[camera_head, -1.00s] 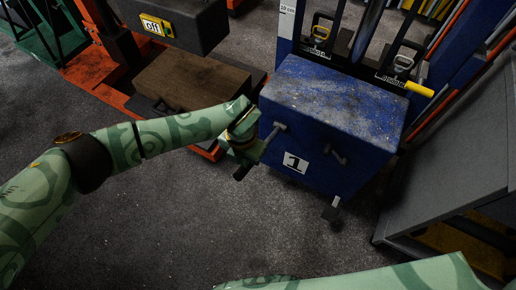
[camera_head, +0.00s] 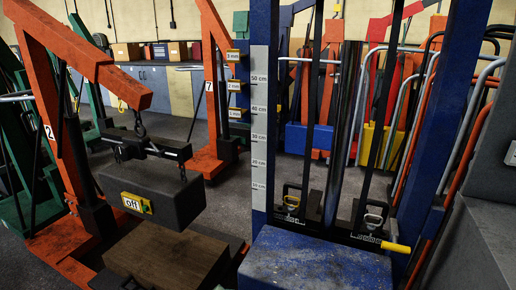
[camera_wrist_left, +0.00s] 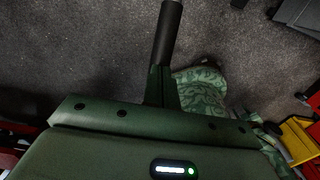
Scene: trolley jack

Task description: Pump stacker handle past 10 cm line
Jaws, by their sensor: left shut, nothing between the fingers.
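The blue stacker's speckled box top (camera_head: 315,262) stands at the bottom right of the head view, with its blue mast (camera_head: 262,130) rising behind it. A white scale (camera_head: 259,130) on the mast is marked 10 to 50 cm; the 10 cm mark is lowest. A black crossbar (camera_head: 335,235) sits below that mark in the picture. A lever with a yellow grip (camera_head: 397,247) sticks out to the right. The box front is cut off below. My left gripper (camera_wrist_left: 168,25) shows in the left wrist view, shut and empty above grey floor. My right gripper is out of view.
A dark hanging block (camera_head: 165,195) with an "off" label hangs from an orange crane (camera_head: 75,68) over a brown block (camera_head: 165,255) left of the stacker. A grey cabinet (camera_head: 475,245) stands close on the right.

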